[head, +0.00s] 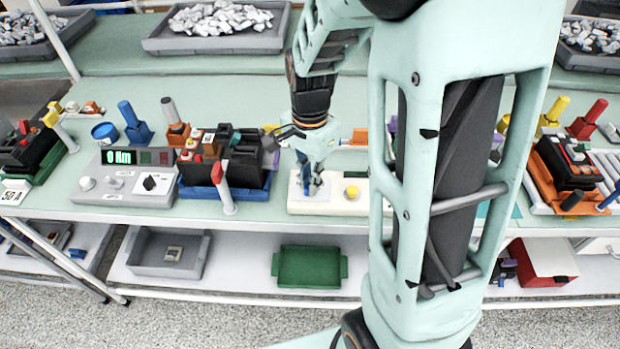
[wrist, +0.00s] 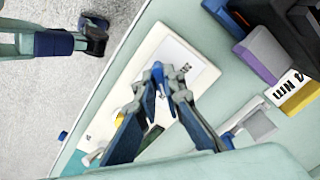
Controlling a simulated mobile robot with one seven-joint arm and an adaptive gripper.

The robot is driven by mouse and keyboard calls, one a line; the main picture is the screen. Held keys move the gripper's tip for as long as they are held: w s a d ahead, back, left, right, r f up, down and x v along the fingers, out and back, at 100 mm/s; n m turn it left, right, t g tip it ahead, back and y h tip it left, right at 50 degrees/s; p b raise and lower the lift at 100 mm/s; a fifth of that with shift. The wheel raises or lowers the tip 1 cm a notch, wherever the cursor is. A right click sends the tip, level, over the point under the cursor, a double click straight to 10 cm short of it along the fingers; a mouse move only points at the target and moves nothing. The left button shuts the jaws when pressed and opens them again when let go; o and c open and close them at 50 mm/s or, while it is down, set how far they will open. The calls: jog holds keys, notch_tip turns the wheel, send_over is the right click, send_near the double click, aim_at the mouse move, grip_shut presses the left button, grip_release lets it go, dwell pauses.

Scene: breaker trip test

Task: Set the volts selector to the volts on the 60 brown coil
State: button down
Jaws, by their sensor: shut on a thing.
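A white box (head: 350,203) lies near the front edge of the bench, with a yellow button (head: 352,191) on its right part. My gripper (head: 316,186) points down over the left part of this box. In the wrist view my gripper (wrist: 166,75) is shut on a small blue knob (wrist: 157,74), beside a pale printed plate (wrist: 197,68) on the white box (wrist: 125,85). The plate's marks and the knob's setting are too small or hidden to read. No coil marked 60 brown can be made out.
A grey box (head: 130,188) with a lit green display and a dial stands to the left. A breaker on a blue base (head: 228,192) stands close left of my gripper, behind a red-tipped post (head: 222,186). A green tray (head: 310,268) is on the lower shelf.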

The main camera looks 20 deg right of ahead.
jog(key=shift+m, duration=0.6)
jog(key=c, duration=2)
grip_release()
jog(key=shift+c, duration=0.2)
notch_tip(320, 180, up, 12)
